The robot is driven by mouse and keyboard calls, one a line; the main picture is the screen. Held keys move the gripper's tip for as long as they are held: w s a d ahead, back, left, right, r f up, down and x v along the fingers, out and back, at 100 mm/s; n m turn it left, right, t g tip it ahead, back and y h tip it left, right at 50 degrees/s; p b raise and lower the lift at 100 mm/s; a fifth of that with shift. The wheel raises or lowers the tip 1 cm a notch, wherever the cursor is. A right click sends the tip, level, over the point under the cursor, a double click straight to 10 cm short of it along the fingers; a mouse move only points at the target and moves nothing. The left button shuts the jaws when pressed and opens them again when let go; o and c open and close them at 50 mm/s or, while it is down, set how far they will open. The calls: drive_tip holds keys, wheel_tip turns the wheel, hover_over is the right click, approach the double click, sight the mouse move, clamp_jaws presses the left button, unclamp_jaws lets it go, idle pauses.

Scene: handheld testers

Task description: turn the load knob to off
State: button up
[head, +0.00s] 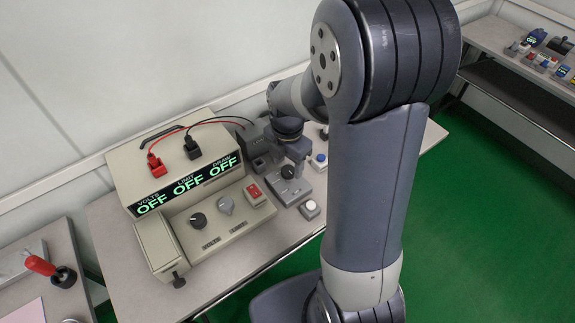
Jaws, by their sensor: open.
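A black knob (289,172) sits on a small grey box (290,188) right of the power supply; it may be the load knob, but I can read no label on it. My gripper (287,160) is above this box, close to the knob, with its jaws open. I cannot tell whether a finger touches the knob. The knob's pointer is too small to read. The power supply (160,195) has a black knob (198,220), a grey knob (225,205) and a red switch (254,193). Its display (187,186) reads OFF under VOLTS, LIMIT and DRAW.
A white button box (310,209) and a blue button (320,158) stand near the grey box. Red and black plugs with leads sit on the supply. My arm hides the bench's right part. Other benches stand at lower left and upper right.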

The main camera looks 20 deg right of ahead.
sight(288, 170)
wheel_tip(288, 170, up, 9)
drive_tip(key=shift+f, duration=0.15)
idle(0.4)
wheel_tip(288, 170, down, 11)
drive_tip(key=shift+r, duration=0.1)
idle(0.4)
idle(0.4)
